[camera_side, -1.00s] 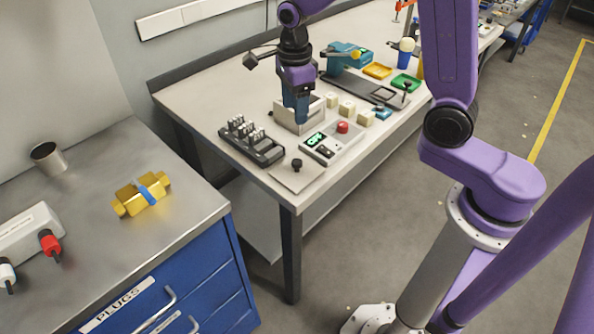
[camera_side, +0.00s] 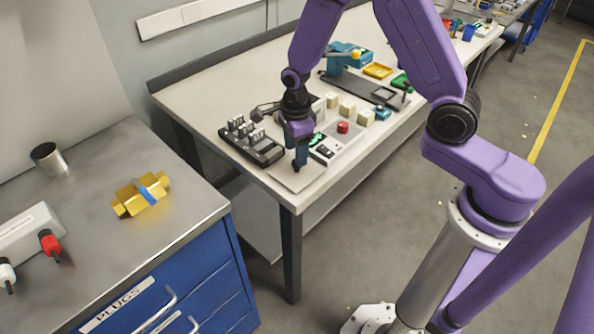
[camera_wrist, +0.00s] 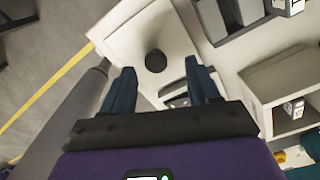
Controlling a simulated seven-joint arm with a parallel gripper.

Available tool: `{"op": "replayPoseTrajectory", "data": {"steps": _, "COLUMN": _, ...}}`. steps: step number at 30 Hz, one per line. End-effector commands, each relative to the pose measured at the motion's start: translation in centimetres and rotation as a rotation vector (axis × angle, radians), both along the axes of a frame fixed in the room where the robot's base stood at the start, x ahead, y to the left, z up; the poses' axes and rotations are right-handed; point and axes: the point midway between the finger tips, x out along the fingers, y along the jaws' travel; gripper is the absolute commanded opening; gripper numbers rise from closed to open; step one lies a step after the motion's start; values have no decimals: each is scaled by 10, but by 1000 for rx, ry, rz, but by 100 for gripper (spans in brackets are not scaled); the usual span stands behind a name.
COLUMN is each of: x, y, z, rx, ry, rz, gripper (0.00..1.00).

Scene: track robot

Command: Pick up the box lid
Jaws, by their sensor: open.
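The box lid (camera_side: 289,180) is a flat pale plate with a dark round knob, lying on the white table near its front corner. In the side view my gripper (camera_side: 299,165) is over the lid and hides its knob. In the wrist view the lid (camera_wrist: 130,38) lies beyond my gripper (camera_wrist: 162,76), whose two blue fingers are apart with nothing between them. The black knob (camera_wrist: 155,61) shows just ahead of the gap between the fingertips. I cannot tell how high the fingertips are above the plate.
A black rack (camera_side: 250,141) with several upright pieces stands left of the lid. A control panel with a red button (camera_side: 342,127) is to the right. An open pale box (camera_wrist: 283,90) is at the right of the wrist view. Pale blocks (camera_side: 347,109) stand behind the panel.

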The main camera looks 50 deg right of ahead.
Motion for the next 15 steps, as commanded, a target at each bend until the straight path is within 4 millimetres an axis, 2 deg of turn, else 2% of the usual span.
{"op": "replayPoseTrajectory", "data": {"steps": 6, "x": -6, "y": 1, "z": -30, "rx": -1, "ry": 5, "rz": 1, "gripper": 60}}
{"op": "replayPoseTrajectory", "data": {"steps": 10, "x": -6, "y": 1, "z": -39, "rx": -1, "ry": 3, "rz": 0, "gripper": 60}}
{"op": "replayPoseTrajectory", "data": {"steps": 15, "x": -5, "y": 1, "z": -43, "rx": -1, "ry": 1, "rz": 0, "gripper": 60}}
